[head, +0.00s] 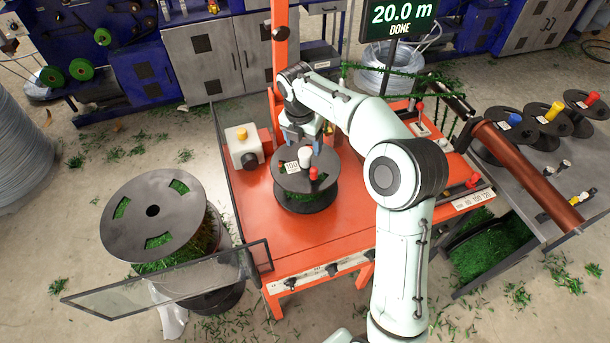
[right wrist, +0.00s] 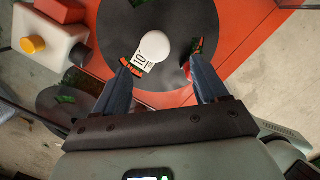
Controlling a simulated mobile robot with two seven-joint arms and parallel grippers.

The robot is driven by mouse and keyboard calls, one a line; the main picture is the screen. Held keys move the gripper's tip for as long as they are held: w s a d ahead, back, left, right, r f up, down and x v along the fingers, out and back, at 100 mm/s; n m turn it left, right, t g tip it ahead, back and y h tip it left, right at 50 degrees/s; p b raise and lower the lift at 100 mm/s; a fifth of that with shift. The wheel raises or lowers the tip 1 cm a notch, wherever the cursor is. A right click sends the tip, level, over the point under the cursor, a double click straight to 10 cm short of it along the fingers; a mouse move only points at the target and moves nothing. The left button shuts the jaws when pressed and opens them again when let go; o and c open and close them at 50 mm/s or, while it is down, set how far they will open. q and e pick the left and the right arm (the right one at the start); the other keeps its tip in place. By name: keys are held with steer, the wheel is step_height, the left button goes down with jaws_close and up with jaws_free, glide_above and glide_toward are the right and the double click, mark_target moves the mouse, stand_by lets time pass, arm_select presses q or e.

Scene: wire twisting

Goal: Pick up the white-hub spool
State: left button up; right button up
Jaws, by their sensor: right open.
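The white-hub spool (head: 301,194) stands on the orange machine table, with green wire wound between its black flanges. Its white hub (head: 305,155) sticks up from the top flange, beside a white label and red pieces. My right gripper (head: 303,146) is above the spool at the hub. In the right wrist view its two blue fingers (right wrist: 167,75) are apart, with the white hub (right wrist: 152,47) just beyond and between their tips. Nothing shows held. I cannot tell whether a finger touches the hub. My left gripper does not show.
A control box with a yellow button (head: 243,145) stands left of the spool. A clear panel (head: 180,285) juts out at front left, over a large wire spool (head: 152,208). A side table at right holds spools with blue, yellow (head: 553,111) and red hubs. A copper-coloured roller (head: 528,175) lies between.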

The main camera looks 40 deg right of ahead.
mark_target(305, 152)
steer(key=shift+w+d+f, duration=0.1)
steer(key=shift+w+f, duration=0.05)
steer(key=shift+f, duration=0.45)
steer(key=shift+w+d+f, duration=0.1)
steer(key=shift+f, duration=0.45)
steer(key=f, duration=0.1)
steer(key=d+f, duration=0.1)
steer(key=f, duration=0.1)
steer(key=w+f, duration=0.1)
steer(key=shift+d+f, duration=0.15)
steer(key=shift+f, duration=0.1)
steer(key=shift+r, duration=0.1)
jaws_close()
